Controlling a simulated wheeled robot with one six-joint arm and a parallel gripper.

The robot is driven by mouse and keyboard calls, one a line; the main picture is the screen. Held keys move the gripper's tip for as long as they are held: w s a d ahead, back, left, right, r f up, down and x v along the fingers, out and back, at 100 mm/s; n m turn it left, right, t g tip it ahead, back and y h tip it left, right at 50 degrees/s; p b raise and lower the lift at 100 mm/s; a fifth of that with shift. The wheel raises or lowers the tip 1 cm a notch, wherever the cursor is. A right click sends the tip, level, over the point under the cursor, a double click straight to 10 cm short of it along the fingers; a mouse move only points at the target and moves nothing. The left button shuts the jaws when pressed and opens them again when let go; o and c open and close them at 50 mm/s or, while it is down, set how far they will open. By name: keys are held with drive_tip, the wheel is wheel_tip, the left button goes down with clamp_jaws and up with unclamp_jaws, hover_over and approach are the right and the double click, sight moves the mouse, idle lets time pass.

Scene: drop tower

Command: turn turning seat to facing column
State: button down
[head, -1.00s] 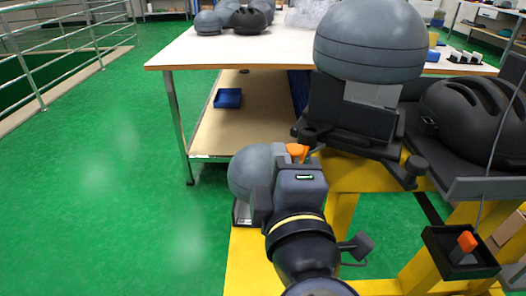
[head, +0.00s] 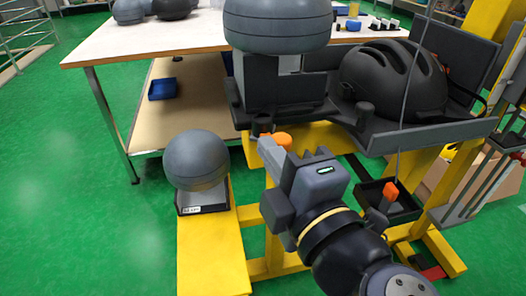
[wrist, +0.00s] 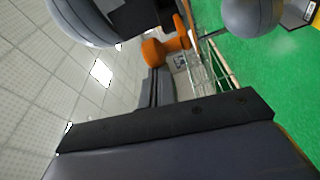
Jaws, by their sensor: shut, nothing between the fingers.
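The turning seat appears to be the dark grey bracket (head: 270,105) on the yellow frame, under a large grey ball-like headform (head: 277,25). An orange knob (head: 282,140) shows below the seat, at its front edge. My gripper (head: 268,152) is shut and empty, with its tip close to the knob; I cannot tell whether they touch. In the wrist view, the shut gripper (wrist: 170,122) fills the lower part. The orange knob (wrist: 153,50) is beyond it and the large headform (wrist: 85,22) is at the upper left.
A smaller grey headform (head: 196,160) sits on a base on the yellow beam (head: 208,250), left of my arm. A black helmet (head: 395,80) rests to the right of the seat. A dark tray (head: 385,200) with an orange-topped part hangs below. Green floor is clear at left.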

drive_tip(key=shift+d, duration=0.4)
drive_tip(key=shift+d, duration=0.1)
idle(0.4)
